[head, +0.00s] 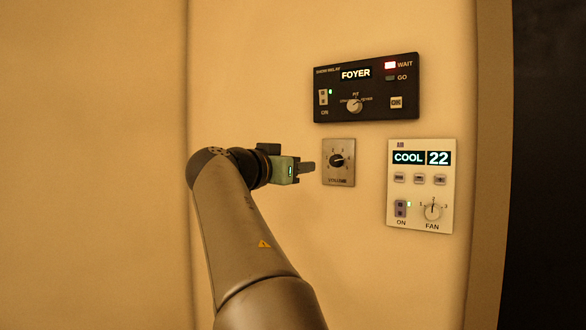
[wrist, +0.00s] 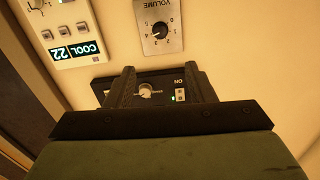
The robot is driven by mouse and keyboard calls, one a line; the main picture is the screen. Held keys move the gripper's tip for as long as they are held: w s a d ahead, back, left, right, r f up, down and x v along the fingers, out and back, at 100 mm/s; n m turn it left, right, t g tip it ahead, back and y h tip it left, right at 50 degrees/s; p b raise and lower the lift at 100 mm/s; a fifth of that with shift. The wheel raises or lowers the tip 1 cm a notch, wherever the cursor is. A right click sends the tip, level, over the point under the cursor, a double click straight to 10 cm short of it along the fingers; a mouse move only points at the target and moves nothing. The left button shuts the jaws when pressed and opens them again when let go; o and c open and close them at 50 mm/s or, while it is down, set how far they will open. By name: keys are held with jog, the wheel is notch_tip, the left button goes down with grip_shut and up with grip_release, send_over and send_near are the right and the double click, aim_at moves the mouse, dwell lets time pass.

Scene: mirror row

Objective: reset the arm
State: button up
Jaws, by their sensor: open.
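My gripper (head: 306,167) is at the end of my raised arm, just left of the metal volume plate in the head view. In the wrist view my gripper (wrist: 160,88) shows two dark fingers standing apart, with nothing between them but the view of the wall panel beyond. The gripper is open and empty. I cannot tell how far the fingertips are from the wall.
The volume knob plate (head: 338,176) is right of my fingers. A black show relay panel (head: 330,103) reads FOYER, with its WAIT light red. A white air panel (head: 396,217) reads COOL 22. The wall at left (head: 90,160) is bare; a dark opening (head: 550,170) lies far right.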

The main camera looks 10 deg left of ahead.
jog(key=w+d+f+n+g+y+p, duration=0.1)
jog(key=d+f+g+p, duration=0.15)
jog(key=d+p, duration=0.5)
jog(key=w+d+f+n+g+p, duration=0.1)
jog(key=w+d+g+p, duration=0.1)
jog(key=d+g+p, duration=0.5)
jog(key=s+d+f+n+y+p, duration=0.1)
jog(key=s+d+f+y+p, duration=0.15)
jog(key=s+d+p, duration=0.5)
jog(key=s+d+f+n+g+y+p, duration=0.1)
jog(key=s+d+f+g+y+p, duration=0.1)
jog(key=s+p, duration=0.6)
jog(key=s+d+f+n+g+y+p, duration=0.1)
jog(key=s+d+f+g+p, duration=0.2)
jog(key=s+p, duration=0.6)
jog(key=s+g, duration=0.1)
jog(key=s, duration=1.1)
jog(key=shift+s+d+n+g+y, duration=0.15)
jog(key=shift+d+n+g+y, duration=0.05)
jog(key=shift+n+g+y, duration=0.15)
